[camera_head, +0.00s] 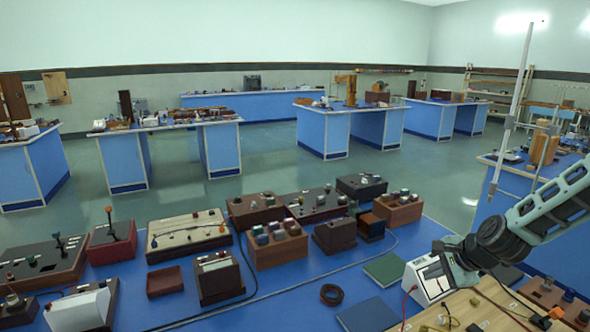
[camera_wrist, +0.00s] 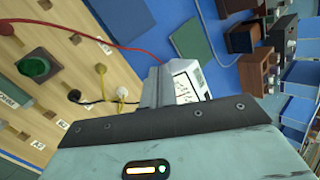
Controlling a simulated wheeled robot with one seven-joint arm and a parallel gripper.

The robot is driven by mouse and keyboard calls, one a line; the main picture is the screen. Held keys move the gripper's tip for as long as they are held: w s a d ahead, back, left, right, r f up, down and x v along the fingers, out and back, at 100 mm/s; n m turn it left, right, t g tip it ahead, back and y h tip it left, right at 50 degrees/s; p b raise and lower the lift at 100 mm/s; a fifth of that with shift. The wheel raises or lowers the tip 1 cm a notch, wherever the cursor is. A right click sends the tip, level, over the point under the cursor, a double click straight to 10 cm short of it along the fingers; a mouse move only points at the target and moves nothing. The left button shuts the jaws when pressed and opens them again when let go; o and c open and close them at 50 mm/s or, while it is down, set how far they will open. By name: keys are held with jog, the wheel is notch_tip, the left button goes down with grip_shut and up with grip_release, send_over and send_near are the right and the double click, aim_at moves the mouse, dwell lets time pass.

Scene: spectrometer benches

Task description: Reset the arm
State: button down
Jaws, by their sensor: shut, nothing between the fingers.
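My arm (camera_head: 548,212) reaches in from the right edge in the head view, bent at a black joint. My gripper (camera_head: 447,262) points down over the right part of the near blue bench, in front of a white meter box (camera_head: 421,283). In the wrist view my gripper (camera_wrist: 153,88) shows its narrow grey fingers together with nothing between them. The white meter box (camera_wrist: 186,82) appears just beyond them there; I cannot tell whether they touch it.
A wooden panel (camera_wrist: 60,35) with a green knob (camera_wrist: 38,67), sockets and cables lies beside my gripper. Boxed instruments (camera_head: 277,245) crowd the near bench (camera_head: 275,300). A tall pale stand (camera_head: 512,110) rises behind my arm. Open floor (camera_head: 270,180) lies beyond.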

jog(key=s+a+r+n+g, duration=0.2)
jog(key=s+a+r+n, duration=0.2)
jog(key=s+a+n, duration=0.5)
jog(key=s+a+r+n+g, duration=0.3)
jog(key=s+a+r+n, duration=0.25)
jog(key=a, duration=0.55)
jog(key=s+a+r+n+h, duration=0.1)
jog(key=s+n, duration=0.2)
jog(key=s, duration=0.3)
jog(key=s+a+r+n+h, duration=0.1)
jog(key=s+r+n, duration=0.1)
jog(key=s, duration=0.4)
jog(key=s+r+n+g, duration=0.1)
jog(key=s+r+n, duration=0.1)
jog(key=s+n, duration=0.3)
jog(key=shift+s+a+r+h, duration=0.25)
jog(key=shift+s+a+h, duration=0.15)
jog(key=shift+s, duration=0.65)
